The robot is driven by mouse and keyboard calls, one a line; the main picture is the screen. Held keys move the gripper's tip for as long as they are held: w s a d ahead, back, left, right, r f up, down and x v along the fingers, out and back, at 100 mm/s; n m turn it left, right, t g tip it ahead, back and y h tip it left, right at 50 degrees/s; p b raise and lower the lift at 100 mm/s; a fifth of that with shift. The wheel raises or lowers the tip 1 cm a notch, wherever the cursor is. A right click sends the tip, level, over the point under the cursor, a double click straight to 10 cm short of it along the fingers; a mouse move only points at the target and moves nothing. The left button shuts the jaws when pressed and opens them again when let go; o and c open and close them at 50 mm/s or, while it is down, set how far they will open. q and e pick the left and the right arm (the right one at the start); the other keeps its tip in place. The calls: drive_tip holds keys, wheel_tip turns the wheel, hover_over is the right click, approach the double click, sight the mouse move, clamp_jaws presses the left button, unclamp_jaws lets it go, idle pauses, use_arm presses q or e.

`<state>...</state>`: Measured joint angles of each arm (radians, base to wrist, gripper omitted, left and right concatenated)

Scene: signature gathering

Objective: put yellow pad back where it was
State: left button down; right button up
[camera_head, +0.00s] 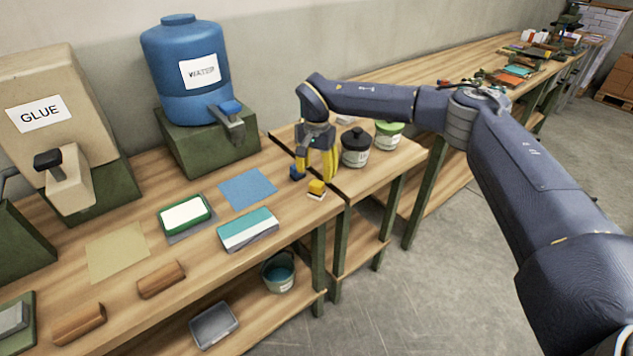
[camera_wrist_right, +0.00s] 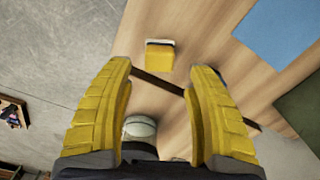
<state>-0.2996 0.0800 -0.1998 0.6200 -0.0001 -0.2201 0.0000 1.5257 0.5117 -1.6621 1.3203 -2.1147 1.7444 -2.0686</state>
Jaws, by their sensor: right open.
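The yellow pad (camera_head: 317,188) is a small yellow block with a white lower layer. It lies on the wooden table near its front right edge, and it also shows in the right wrist view (camera_wrist_right: 160,56). My right gripper (camera_head: 316,176) has yellow fingers and is just behind the pad in the head view. In the right wrist view the fingers (camera_wrist_right: 168,75) are spread wide, with nothing between them, and the pad lies beyond the fingertips. A small blue block (camera_head: 297,172) is beside the gripper, partly hidden. My left gripper is not in view.
A black-lidded jar (camera_head: 355,147) and a green-lidded jar (camera_head: 388,134) stand right of the gripper. A blue sheet (camera_head: 247,188), a green-framed pad (camera_head: 186,215) and a teal-and-white box (camera_head: 248,230) lie to the left. A blue water dispenser (camera_head: 187,75) stands behind. A dark gap divides the tables.

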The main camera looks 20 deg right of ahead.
sight(316, 183)
drive_tip(key=shift+r, duration=2.7)
